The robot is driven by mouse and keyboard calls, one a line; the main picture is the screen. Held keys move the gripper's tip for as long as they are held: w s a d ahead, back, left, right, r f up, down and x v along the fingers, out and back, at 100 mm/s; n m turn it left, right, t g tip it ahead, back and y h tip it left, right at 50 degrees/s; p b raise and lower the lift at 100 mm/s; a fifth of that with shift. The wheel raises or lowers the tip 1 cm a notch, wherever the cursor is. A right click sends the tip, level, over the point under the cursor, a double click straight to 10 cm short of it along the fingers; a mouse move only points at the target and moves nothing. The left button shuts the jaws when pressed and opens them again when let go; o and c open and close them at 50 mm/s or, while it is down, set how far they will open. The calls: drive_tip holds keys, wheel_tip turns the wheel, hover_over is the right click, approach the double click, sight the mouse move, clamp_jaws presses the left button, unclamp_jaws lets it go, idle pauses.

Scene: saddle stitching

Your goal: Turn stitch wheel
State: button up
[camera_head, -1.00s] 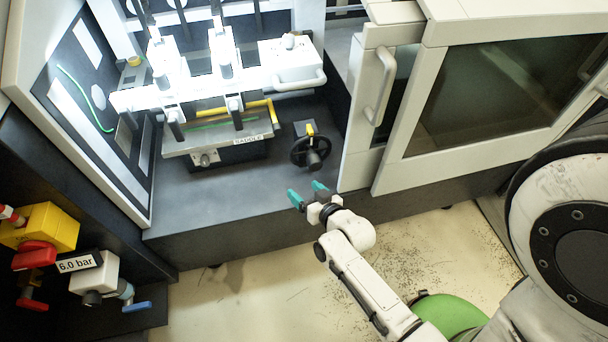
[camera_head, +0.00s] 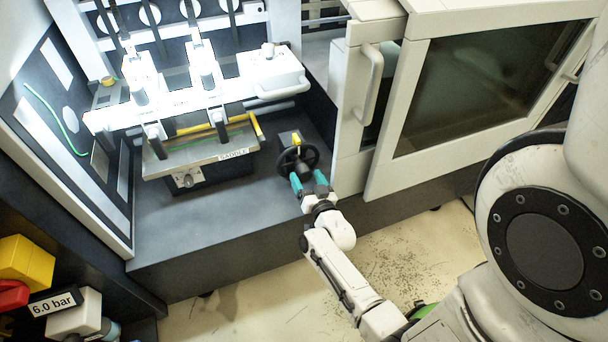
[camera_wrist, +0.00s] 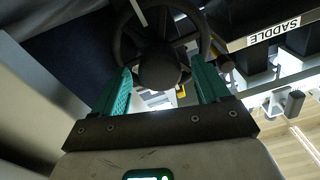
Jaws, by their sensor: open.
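The stitch wheel (camera_head: 286,162) is a black spoked handwheel with a dark round knob or hub, on the dark machine deck. A yellow part (camera_head: 296,138) stands just behind it. My gripper (camera_head: 310,180) has teal fingers, spread apart, at the near side of the wheel. In the wrist view the wheel (camera_wrist: 122,42) fills the top middle, and its dark round hub shows ahead of and between the open fingers (camera_wrist: 162,88). I cannot tell whether a finger touches the wheel.
The saddle unit (camera_head: 205,160) with its "SADDLE" label is left of the wheel. A white sliding door with a handle (camera_head: 370,85) stands close on the right. A yellow valve (camera_head: 28,262) and "6.0 bar" sign (camera_head: 56,302) are at lower left. The deck's front left is clear.

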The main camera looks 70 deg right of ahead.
drive_tip(key=shift+x, duration=1.35)
clamp_jaws()
